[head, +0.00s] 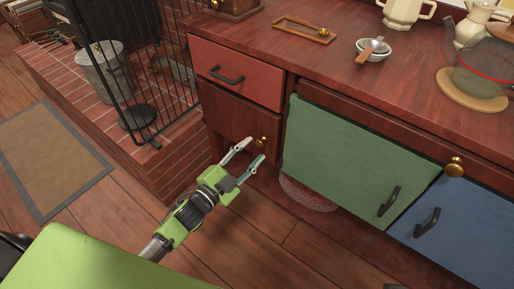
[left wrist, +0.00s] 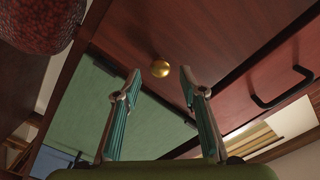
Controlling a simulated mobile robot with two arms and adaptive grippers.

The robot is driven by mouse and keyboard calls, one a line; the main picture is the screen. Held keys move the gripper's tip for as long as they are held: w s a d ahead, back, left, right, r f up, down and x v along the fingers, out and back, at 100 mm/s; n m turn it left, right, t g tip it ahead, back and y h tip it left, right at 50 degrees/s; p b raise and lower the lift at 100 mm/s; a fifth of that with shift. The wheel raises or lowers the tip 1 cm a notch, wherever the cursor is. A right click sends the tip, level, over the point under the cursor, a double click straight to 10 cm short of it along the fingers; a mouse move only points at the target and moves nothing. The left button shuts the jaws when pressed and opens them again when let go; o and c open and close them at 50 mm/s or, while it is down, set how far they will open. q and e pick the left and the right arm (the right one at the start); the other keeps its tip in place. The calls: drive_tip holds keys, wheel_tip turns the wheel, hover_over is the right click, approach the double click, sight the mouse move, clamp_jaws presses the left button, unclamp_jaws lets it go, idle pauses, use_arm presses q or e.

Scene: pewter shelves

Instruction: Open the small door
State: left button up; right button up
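The small door (head: 232,122) is a dark wood panel below the red drawer and looks closed. Its round brass knob (head: 261,139) is near its right edge. My left gripper (head: 256,150) is open and empty just in front of the knob, its fingers pointing at the cabinet. In the left wrist view the knob (left wrist: 160,69) shows beyond and between the two spread fingertips (left wrist: 160,82), with no clear contact. The door's wood (left wrist: 130,30) fills the area around it. My right gripper is not in view.
The red drawer (head: 238,73) is above. A brick hearth (head: 165,155) lies left; open wooden floor is in front.

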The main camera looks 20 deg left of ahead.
sight(258, 145)
use_arm(q)
drive_tip(key=shift+x, duration=1.6)
clamp_jaws()
drive_tip(key=shift+s, duration=0.1)
